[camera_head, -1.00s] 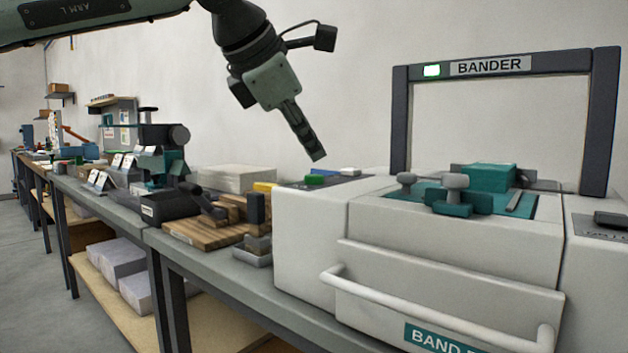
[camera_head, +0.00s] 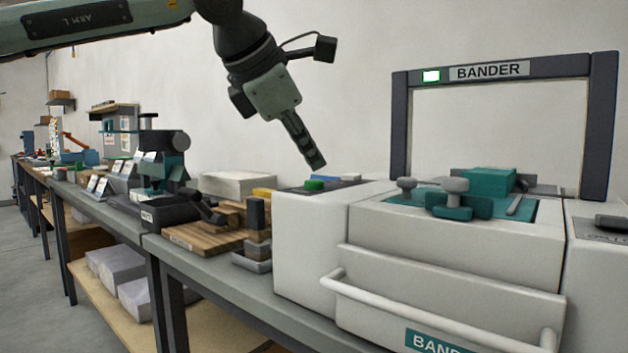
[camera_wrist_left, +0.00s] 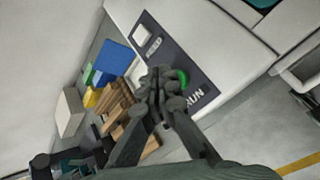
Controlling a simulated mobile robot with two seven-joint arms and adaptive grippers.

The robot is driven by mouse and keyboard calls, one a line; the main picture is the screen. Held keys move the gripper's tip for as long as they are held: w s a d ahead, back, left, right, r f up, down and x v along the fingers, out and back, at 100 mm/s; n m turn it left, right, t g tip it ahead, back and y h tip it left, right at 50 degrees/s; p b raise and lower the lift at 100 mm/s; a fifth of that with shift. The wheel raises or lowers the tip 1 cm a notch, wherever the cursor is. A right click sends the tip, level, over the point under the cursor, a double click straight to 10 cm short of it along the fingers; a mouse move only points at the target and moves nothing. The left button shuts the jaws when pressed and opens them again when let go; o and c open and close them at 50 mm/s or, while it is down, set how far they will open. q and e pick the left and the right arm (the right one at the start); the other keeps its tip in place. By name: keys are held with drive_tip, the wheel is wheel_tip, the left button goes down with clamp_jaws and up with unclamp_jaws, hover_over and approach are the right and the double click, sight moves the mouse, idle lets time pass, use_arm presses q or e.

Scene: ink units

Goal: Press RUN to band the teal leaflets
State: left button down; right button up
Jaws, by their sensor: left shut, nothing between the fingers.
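My left gripper (camera_head: 314,160) is shut and empty, pointing down above the left end of the bander (camera_head: 450,240). The green RUN button (camera_head: 314,184) sits on the dark panel there, just below the fingertips. In the left wrist view the shut fingers (camera_wrist_left: 159,83) partly cover the green button (camera_wrist_left: 183,76), with the label RUN (camera_wrist_left: 194,99) beside it. I see a gap between fingertips and button in the head view. The teal leaflets (camera_head: 488,182) lie as a stack on the bander's teal bed, under its dark arch. My right gripper is not in view.
A wooden board (camera_head: 205,235) and a white stack (camera_head: 238,184) lie to the left. The air around the gripper is clear.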

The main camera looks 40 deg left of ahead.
sight(311, 181)
use_arm(q)
drive_tip(key=shift+f, duration=0.15)
idle(0.7)
drive_tip(key=shift+f+b, duration=0.3)
drive_tip(key=shift+b, duration=0.05)
drive_tip(key=shift+f+b, duration=0.5)
drive_tip(key=shift+f, duration=0.1)
idle(0.5)
drive_tip(key=shift+r, duration=0.1)
drive_tip(key=shift+r+p, duration=0.8)
drive_tip(key=shift+r, duration=0.1)
drive_tip(key=shift+r, duration=0.1)
wheel_tip(311, 181, up, 5)
drive_tip(key=p, duration=0.4)
